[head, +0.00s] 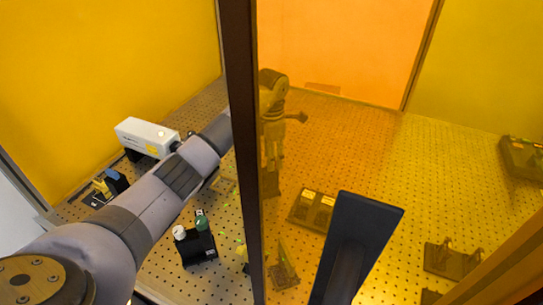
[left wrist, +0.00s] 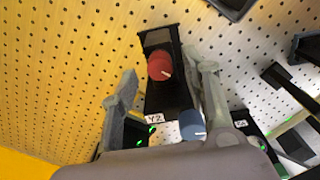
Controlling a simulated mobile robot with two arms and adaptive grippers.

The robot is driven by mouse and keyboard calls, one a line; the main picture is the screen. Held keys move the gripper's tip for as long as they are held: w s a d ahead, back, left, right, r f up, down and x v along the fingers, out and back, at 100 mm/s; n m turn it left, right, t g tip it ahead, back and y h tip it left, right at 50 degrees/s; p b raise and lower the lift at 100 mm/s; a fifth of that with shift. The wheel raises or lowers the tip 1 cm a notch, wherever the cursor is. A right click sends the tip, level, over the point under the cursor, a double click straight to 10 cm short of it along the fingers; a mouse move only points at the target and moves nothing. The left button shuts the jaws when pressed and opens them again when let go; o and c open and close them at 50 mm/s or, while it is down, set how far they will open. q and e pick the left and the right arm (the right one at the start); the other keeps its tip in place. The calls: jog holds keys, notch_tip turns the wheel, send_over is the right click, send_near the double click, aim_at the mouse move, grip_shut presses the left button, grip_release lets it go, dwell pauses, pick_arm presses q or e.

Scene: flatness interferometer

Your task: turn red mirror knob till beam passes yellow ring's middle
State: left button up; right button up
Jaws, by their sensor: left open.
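The red knob (head: 272,180) is too small to make out clearly in the head view, where it is tinted amber. In the left wrist view the red knob (left wrist: 160,66), with a white pointer mark, sits on a black mount (left wrist: 160,38). My left gripper (left wrist: 168,74) is open, with one finger on each side of the knob; I cannot tell whether either finger touches it. In the head view the left gripper (head: 275,150) points down behind the amber panel. I cannot make out the yellow ring for certain. My right gripper is not in view.
A blue knob (left wrist: 192,125) is close to the gripper, by a Y2 label (left wrist: 153,119). A dark post (head: 243,150) crosses in front of my left arm. A white box (head: 148,137) and a black mount with green and white knobs (head: 198,247) stand on the perforated table.

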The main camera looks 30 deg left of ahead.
pick_arm(q)
jog(key=shift+f, duration=0.85)
jog(key=shift+c, duration=0.3)
grip_shut()
